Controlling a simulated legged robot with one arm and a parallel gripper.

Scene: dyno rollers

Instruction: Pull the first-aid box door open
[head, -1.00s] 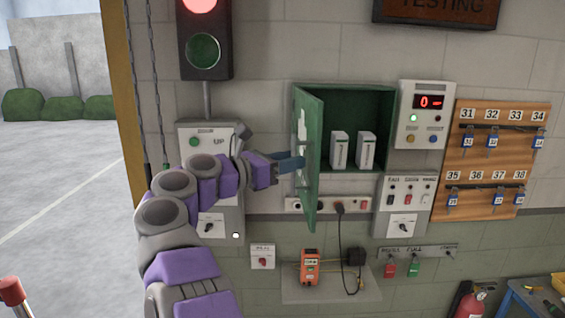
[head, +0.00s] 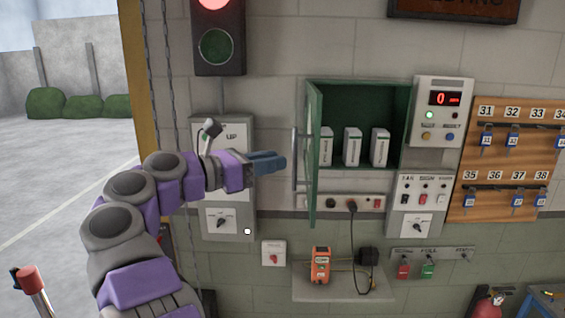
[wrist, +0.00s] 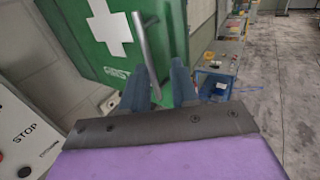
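The first-aid box (head: 385,93) is a green cabinet on the wall, with its inside visible. Its green door (head: 312,150) stands open on the left side, swung out and seen nearly edge-on in the head view. The grey bar handle (head: 295,160) is on the door's outer face. My gripper (head: 280,162) has blue fingers just left of the handle, with a small gap in the head view. In the wrist view my gripper (wrist: 162,82) has its fingers apart, with the handle (wrist: 146,55) just beyond them. The door's outer face (wrist: 85,45) shows a white cross there.
Several white boxes (head: 352,147) stand inside the cabinet. A grey control panel (head: 240,210) is behind my arm. A socket strip (head: 345,202) and a shelf with an orange device (head: 320,265) are below. Chains (head: 165,100) hang at left.

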